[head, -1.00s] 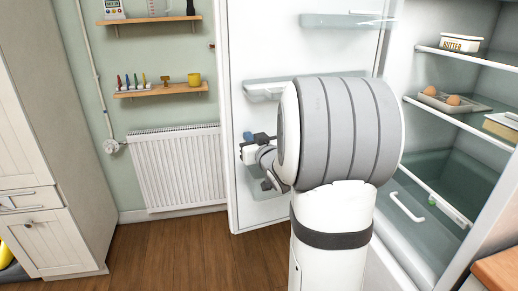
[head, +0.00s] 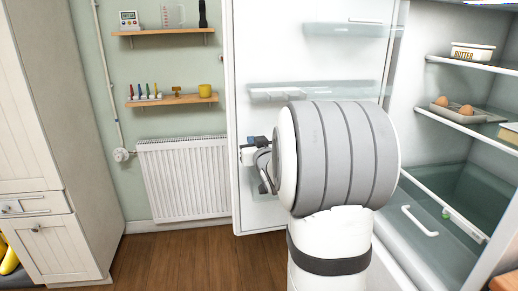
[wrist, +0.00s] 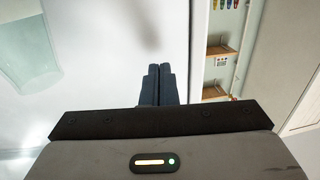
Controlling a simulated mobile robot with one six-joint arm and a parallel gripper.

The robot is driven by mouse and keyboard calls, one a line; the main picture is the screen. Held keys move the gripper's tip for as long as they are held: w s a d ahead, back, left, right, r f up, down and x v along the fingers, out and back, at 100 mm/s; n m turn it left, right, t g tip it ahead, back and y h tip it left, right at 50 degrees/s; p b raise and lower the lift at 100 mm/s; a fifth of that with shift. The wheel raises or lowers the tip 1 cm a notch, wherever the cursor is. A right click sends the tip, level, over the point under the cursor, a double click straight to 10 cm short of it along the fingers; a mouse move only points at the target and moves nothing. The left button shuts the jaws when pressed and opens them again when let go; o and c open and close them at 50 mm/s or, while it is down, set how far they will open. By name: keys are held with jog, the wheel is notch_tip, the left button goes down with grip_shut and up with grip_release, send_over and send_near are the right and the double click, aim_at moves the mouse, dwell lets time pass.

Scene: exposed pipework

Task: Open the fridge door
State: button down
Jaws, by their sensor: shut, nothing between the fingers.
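The fridge door (head: 270,45) stands wide open in the head view, swung out to the left, with its inner face and clear door shelves showing. The fridge interior (head: 440,85) is exposed on the right. My gripper is mostly hidden behind my own arm in the head view, near the door's free edge. In the wrist view my gripper (wrist: 158,72) is shut and empty, its two dark fingers side by side. Behind them is the white inner face of the door (wrist: 110,40), with its edge to the right. I cannot tell whether the fingers touch the door.
A white radiator (head: 183,178) and wall shelves (head: 172,100) stand behind, left of the door. A pale cabinet (head: 40,150) is at the far left. The fridge holds a butter box (head: 472,52) and eggs (head: 452,106). Wooden floor (head: 165,258) is clear at lower left.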

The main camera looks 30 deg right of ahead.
jog(key=s+a+f+n+g+y+p, duration=0.1)
jog(key=s+a+g+p, duration=0.4)
jog(key=s+a, duration=0.5)
jog(key=s+a+f+n+g+y+p, duration=0.1)
jog(key=s+a+g+p, duration=0.4)
jog(key=s, duration=1.8)
jog(key=a+f+g+y, duration=0.1)
jog(key=a+g, duration=0.4)
jog(key=shift+s+a+f, duration=0.2)
jog(key=shift+s+f, duration=0.05)
jog(key=shift+s, duration=0.1)
